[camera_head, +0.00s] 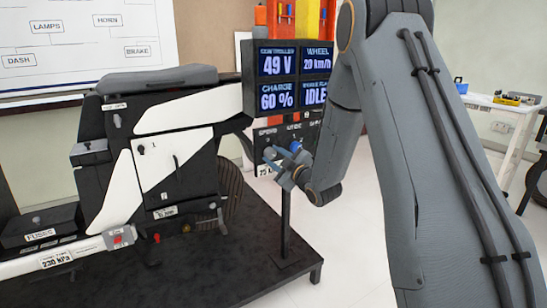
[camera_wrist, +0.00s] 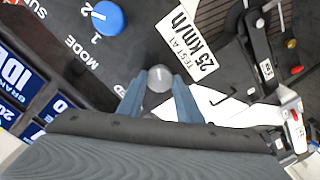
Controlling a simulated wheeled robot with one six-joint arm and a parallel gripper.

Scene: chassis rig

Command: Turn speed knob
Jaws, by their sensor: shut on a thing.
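The speed knob (camera_wrist: 160,78) is a small round grey knob with a pale line mark, on the dark control panel (camera_head: 260,138). My gripper (camera_wrist: 158,92) has its two blue-grey fingers on either side of the knob, shut on it. In the head view my gripper (camera_head: 277,162) is at the panel under the word SPEED and hides the knob. A display (camera_head: 289,77) above the panel reads 49 V, 20 km/h, 60 % and IDLE. A card (camera_wrist: 188,39) beside the knob reads TEST AT 25 km/h.
A blue mode knob (camera_wrist: 103,18) marked 1 and 2 sits close to the speed knob. The black and white chassis rig (camera_head: 165,150) stands left of the panel on a dark platform (camera_head: 215,265). A white side table (camera_head: 500,103) is at the far right.

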